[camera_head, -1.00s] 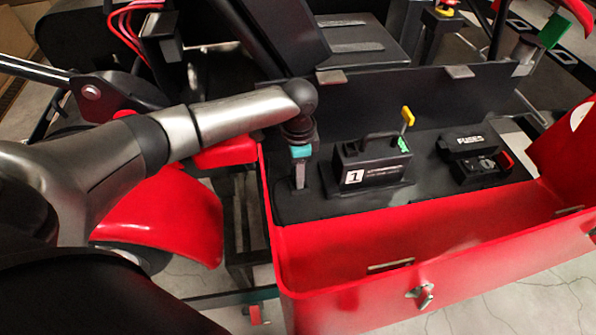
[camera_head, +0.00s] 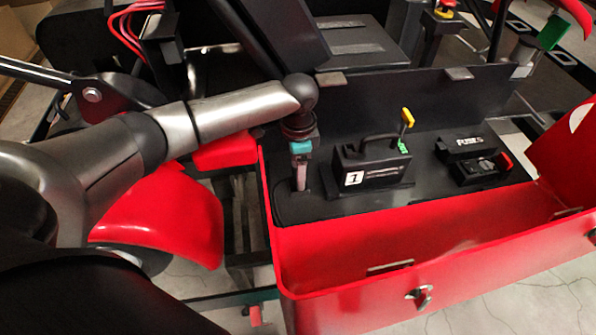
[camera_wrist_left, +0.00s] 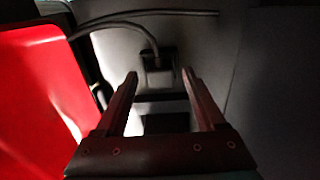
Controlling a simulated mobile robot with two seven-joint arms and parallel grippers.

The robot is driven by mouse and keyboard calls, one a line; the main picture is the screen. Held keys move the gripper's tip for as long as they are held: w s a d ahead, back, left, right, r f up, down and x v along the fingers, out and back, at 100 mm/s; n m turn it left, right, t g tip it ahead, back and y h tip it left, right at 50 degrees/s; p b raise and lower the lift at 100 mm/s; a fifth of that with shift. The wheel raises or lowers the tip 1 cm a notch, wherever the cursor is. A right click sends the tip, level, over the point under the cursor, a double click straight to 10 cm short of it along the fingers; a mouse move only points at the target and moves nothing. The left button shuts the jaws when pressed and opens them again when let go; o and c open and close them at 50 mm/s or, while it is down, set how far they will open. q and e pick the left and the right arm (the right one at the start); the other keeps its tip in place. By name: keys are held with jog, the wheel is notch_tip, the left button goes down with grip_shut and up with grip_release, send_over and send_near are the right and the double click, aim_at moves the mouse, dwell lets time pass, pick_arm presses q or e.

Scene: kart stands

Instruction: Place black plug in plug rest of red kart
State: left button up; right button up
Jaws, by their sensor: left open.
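My left gripper (camera_head: 301,186) points down at the left end of the black panel (camera_head: 300,211) inside the red kart's box (camera_head: 345,301). In the left wrist view my left gripper (camera_wrist_left: 159,74) is open and empty. A dark block with a grey cable (camera_wrist_left: 158,60), which looks like the black plug, lies just beyond and between its fingertips, apart from them. The plug and its rest cannot be made out in the head view. My right gripper is not in view.
A fuse box (camera_head: 472,160) sits farther right. A red panel (camera_wrist_left: 40,85) is close at left in the wrist view.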

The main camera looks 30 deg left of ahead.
pick_arm(q)
notch_tip(320, 180, up, 11)
jog(key=p, duration=0.1)
jog(key=shift+f, duration=0.15)
dwell(1.3)
